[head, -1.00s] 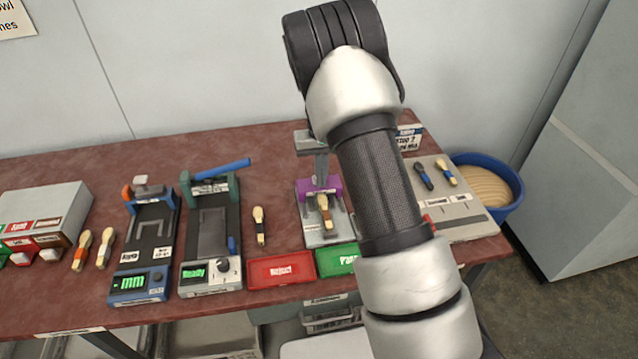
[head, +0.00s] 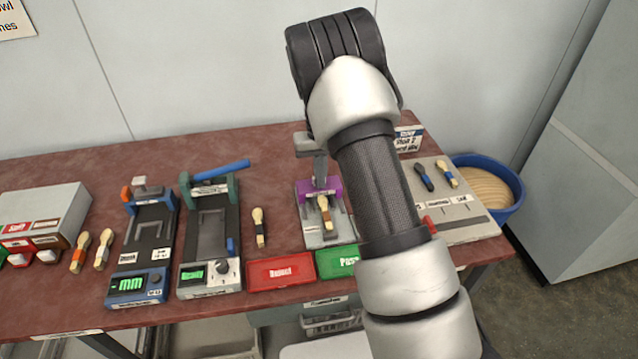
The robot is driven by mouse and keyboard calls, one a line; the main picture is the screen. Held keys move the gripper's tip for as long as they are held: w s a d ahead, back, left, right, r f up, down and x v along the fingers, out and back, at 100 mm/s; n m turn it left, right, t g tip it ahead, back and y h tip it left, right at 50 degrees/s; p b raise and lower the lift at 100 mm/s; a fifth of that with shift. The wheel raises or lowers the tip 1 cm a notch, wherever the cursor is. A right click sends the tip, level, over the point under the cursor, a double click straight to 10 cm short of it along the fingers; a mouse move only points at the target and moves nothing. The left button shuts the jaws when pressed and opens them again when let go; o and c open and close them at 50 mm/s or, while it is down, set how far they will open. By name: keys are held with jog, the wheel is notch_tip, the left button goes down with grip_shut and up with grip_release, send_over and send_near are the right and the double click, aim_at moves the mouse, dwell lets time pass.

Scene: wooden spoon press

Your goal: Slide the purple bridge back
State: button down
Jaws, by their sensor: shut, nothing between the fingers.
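The purple bridge (head: 306,190) spans a grey fixture (head: 318,234) right of the table's middle. A grey post (head: 320,168) with a wider grey top stands directly behind or over the bridge; I cannot tell if they touch. A small wooden piece with a pale tip and dark band (head: 325,208) lies on the fixture in front of the bridge. My arm crosses the view just right of the fixture and bends at the top.
A red tray (head: 281,272) and a green tray (head: 337,262) lie in front of the fixture. Two devices (head: 140,284) (head: 210,277) stand left. A grey board (head: 462,222) and blue bin (head: 506,211) are right. A loose wooden piece (head: 259,227) lies left of the fixture.

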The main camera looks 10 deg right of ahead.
jog(key=shift+w, duration=0.55)
jog(key=shift+s, duration=0.65)
notch_tip(320, 180, up, 7)
jog(key=p, duration=0.4)
